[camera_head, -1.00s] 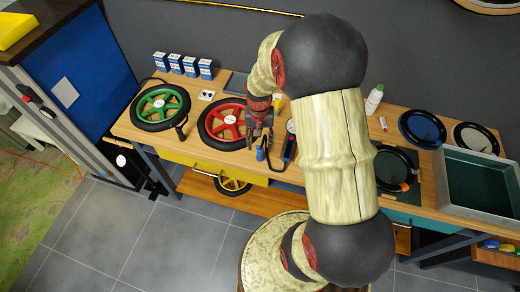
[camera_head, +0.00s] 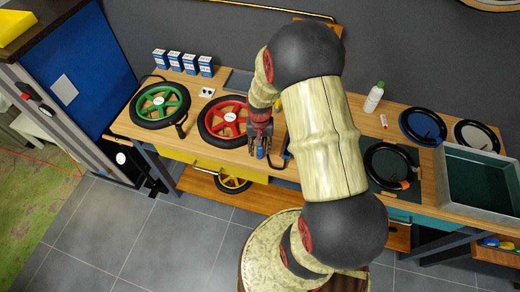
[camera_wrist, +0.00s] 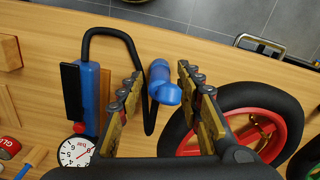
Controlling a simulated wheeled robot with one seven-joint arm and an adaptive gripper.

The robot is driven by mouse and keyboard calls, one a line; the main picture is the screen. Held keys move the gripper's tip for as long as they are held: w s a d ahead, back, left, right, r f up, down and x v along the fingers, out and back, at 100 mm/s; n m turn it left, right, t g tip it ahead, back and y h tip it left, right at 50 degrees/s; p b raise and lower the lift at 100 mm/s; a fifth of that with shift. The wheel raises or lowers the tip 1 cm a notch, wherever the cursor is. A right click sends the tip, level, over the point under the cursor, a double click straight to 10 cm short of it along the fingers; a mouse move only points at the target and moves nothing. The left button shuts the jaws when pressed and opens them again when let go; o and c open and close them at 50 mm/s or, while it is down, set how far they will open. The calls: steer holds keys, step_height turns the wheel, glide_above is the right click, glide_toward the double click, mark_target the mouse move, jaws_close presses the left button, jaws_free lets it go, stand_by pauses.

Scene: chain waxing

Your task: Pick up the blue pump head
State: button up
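The blue pump head (camera_wrist: 164,82) lies near the front edge of the wooden bench in the wrist view, with a black hose beside it. In the head view it is a small blue spot (camera_head: 260,152) at the gripper's tip. My gripper (camera_wrist: 160,74) is open, with one finger on each side of the pump head and visible gaps between. My gripper in the head view (camera_head: 261,145) points down at the bench, beside the red wheel. The pump's blue body (camera_wrist: 91,98) lies left of the pump head, and a round dial (camera_wrist: 77,151) is near it.
The red wheel (camera_wrist: 280,108) with its black tyre lies close to the right finger. The green wheel (camera_head: 160,106) is farther left. A white bottle (camera_head: 374,96) and a grey tray (camera_head: 484,192) are to the right on the bench.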

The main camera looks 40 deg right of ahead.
jaws_close()
stand_by(0.5)
